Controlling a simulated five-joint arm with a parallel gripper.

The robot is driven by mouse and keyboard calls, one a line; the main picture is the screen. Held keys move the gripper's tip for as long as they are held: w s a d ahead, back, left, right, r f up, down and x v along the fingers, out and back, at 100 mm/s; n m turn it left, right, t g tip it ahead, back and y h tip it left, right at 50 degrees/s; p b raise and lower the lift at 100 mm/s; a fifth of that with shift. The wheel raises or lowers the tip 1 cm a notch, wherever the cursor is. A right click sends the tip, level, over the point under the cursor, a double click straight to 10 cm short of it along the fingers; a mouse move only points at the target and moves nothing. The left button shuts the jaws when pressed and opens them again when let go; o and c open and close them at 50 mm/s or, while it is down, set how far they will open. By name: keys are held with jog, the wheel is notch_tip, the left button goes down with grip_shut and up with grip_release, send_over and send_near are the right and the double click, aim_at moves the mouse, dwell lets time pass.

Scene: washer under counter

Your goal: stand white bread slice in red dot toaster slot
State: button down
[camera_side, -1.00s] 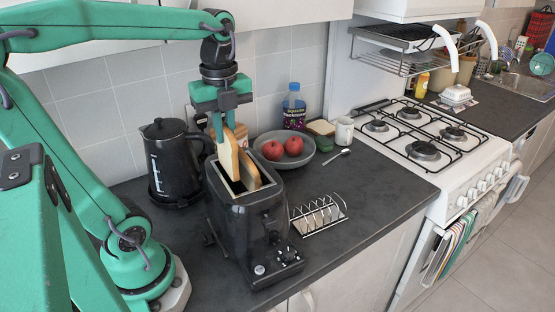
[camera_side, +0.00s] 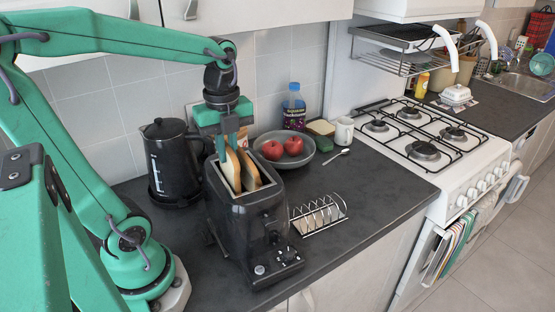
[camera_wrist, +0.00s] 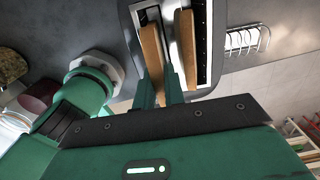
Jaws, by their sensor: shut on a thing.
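The black toaster (camera_side: 250,225) stands on the counter with its two slots facing up; it also shows in the wrist view (camera_wrist: 218,50). My gripper (camera_side: 231,146) is above it, shut on the pale, brown-crusted bread slice (camera_side: 230,170). In the wrist view my gripper (camera_wrist: 160,90) has a finger on each side of this slice (camera_wrist: 152,58). The slice is upright, its lower part down in the left slot. A second slice (camera_side: 250,172) stands beside it in the other slot (camera_wrist: 187,45). I cannot make out a red dot.
A black kettle (camera_side: 174,170) stands close left of the toaster. A bowl (camera_side: 312,166) with red apples and a bottle (camera_side: 294,112) are behind right. A wire toast rack (camera_side: 319,214) is to the right.

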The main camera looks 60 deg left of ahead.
jog(key=shift+f, duration=0.85)
jog(key=c, duration=1.4)
grip_release()
jog(key=shift+r, duration=0.1)
jog(key=shift+r, duration=3.35)
jog(key=shift+d, duration=0.1)
